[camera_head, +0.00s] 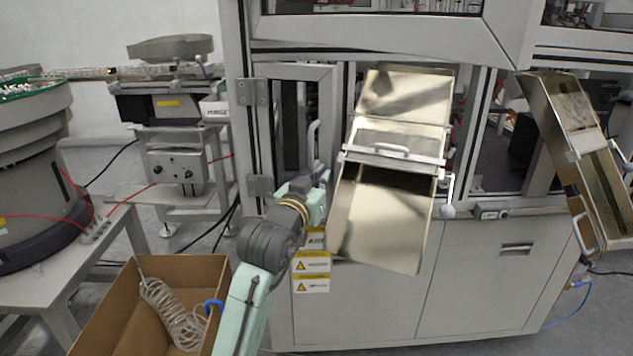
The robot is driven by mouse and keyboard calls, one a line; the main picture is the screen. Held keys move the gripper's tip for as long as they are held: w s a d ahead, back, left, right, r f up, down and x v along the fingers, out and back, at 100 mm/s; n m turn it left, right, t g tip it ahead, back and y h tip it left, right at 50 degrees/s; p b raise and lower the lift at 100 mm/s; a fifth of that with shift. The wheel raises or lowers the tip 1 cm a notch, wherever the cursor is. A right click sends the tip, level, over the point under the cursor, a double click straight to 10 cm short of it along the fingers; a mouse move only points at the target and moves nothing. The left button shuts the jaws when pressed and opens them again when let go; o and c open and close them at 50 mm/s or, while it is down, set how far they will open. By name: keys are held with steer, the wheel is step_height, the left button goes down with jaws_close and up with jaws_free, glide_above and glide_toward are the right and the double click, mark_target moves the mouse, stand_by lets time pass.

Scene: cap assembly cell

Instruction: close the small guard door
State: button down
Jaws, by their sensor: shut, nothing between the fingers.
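The small guard door (327,95) is a narrow grey-framed panel with a dark window, left of the metal chutes on the cabinet. Two hinges hold it to the post at its left side. It appears to stand somewhat out from the cabinet frame, but the angle is hard to tell. A pale upright handle (312,142) shows near its right side. My gripper (322,176) is shut and empty, at the lower part of the door, just below the handle. My wrist hides the door's lower edge. I cannot tell whether the fingers touch the door.
A shiny metal chute (385,225) juts out just right of my gripper. Another chute (570,130) slants at the far right. A cardboard box (110,310) with coiled tubing stands at lower left. A bowl feeder (35,150) is at left. Grey floor shows between feeder and cabinet.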

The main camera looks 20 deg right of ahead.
stand_by(0.3)
steer(key=x, duration=0.4)
steer(key=shift+s+p, duration=0.1)
steer(key=shift+p, duration=0.3)
